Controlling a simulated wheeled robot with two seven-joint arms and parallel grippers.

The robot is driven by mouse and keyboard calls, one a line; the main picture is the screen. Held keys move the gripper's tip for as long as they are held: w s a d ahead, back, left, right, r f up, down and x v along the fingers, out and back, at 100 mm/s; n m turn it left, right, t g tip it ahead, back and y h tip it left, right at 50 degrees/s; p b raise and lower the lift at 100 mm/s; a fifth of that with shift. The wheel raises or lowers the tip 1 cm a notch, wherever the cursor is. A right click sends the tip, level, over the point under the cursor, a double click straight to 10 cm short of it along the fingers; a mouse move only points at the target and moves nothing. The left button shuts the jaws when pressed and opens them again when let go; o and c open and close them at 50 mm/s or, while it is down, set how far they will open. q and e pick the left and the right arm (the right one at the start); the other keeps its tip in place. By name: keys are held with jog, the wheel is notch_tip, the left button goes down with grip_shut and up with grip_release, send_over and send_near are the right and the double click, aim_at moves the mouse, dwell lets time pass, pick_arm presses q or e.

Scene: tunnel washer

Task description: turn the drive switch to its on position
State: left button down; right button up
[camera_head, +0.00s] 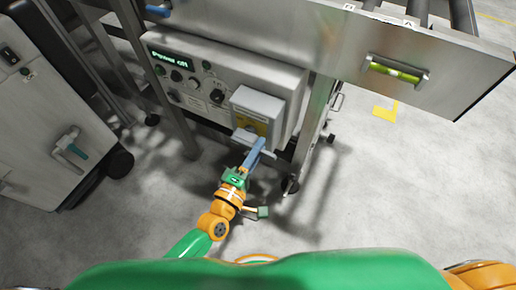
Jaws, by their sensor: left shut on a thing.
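A grey control panel (200,85) stands on the machine's frame at the upper middle. Its display (171,57) shows green text that seems to read "Power off". Several dark knobs and buttons sit below it, among them a black rotary knob (217,96). I cannot tell which control is the drive switch. A light grey box (258,103) with a yellow label sticks out at the panel's right. My left gripper (242,172) is below this box, shut on a blue handle (254,154) that slants up toward the box's underside. My right gripper is out of view.
A steel beam with a green-yellow level window (395,72) crosses the upper right. Frame legs flank the panel.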

pick_arm(q)
jog(key=shift+f, duration=0.15)
jog(key=m, duration=0.1)
jog(key=f+m, duration=0.1)
jog(key=m, duration=0.2)
jog(key=shift+w+a+f+m+b, duration=0.1)
jog(key=shift+a+f+m+b, duration=0.1)
jog(key=shift+f+m+b, duration=0.2)
jog(key=shift+w+a+f+m+b, duration=0.15)
jog(key=shift+w+a+f+m, duration=0.35)
jog(key=shift+m, duration=1.7)
jog(key=shift+w+a+f+m+b, duration=0.15)
jog(key=shift+a+f+m, duration=0.45)
jog(key=shift+m, duration=1.6)
jog(key=shift+w+a+f+m+b, duration=0.1)
jog(key=shift+w+a+f+m, duration=0.45)
jog(key=shift+m, duration=1.65)
jog(key=shift+s+a+r, duration=0.1)
jog(key=shift+a+r, duration=0.1)
jog(key=shift+r, duration=0.1)
jog(key=c, duration=0.6)
grip_release()
jog(key=shift+c, duration=0.2)
